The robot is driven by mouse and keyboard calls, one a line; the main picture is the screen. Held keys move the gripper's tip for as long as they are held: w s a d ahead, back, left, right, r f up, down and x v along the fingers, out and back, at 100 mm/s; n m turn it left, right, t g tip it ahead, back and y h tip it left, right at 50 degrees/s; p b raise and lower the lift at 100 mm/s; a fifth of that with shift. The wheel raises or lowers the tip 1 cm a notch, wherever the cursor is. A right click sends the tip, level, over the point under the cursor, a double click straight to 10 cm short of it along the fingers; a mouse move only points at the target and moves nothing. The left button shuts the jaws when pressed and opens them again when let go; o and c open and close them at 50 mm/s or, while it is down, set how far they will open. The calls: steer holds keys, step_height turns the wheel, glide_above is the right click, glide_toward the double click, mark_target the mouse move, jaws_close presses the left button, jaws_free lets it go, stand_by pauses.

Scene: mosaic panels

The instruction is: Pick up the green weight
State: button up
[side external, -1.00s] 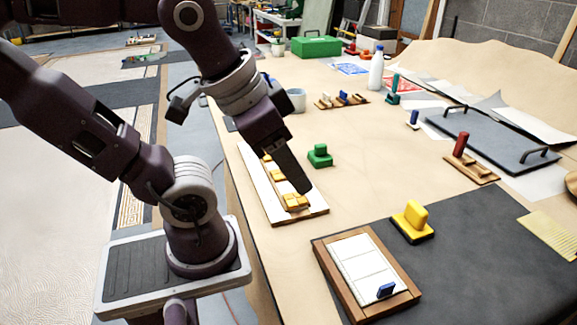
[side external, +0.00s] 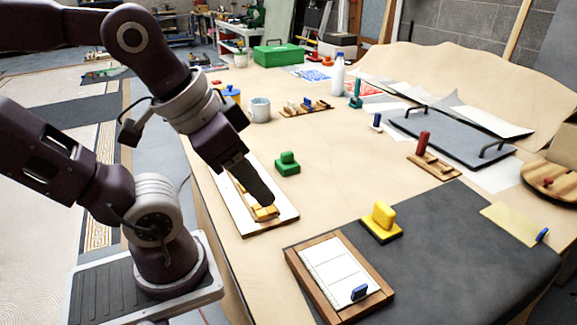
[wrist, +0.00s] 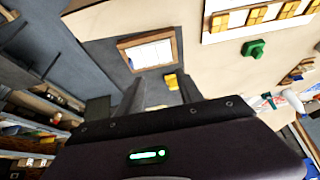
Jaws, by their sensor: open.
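The green weight (side external: 287,163), a small block with a raised grip on top, stands upright on the tan tabletop just right of a white board. It also shows in the wrist view (wrist: 254,48), at the upper right. My gripper (side external: 268,200) is above the near end of the white board, nearer the camera than the weight and apart from it. In the wrist view my gripper (wrist: 162,92) has its two fingers spread with nothing between them. The side view does not show the gap between the fingers.
The white board (side external: 250,215) carries gold blocks (side external: 265,212) below my gripper. A yellow weight (side external: 381,220) stands on the dark mat (side external: 450,255), near a wooden frame (side external: 300,275) with white panels. A mug (side external: 260,110) stands farther back. Bare tabletop lies right of the green weight.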

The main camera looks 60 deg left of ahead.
steer(key=o, duration=0.4)
steer(key=m+g+y, duration=0.6)
steer(key=m+y, duration=0.8)
steer(key=m, duration=0.4)
glide_toward(289, 157)
steer(key=x, duration=0.4)
steer(key=shift+s+d+f, duration=0.1)
steer(key=shift+s+f, duration=0.05)
steer(key=shift+s, duration=0.2)
steer(key=shift+y, duration=0.3)
steer(key=x, duration=0.7)
steer(key=shift+w+f, duration=0.1)
steer(key=shift+w, duration=0.3)
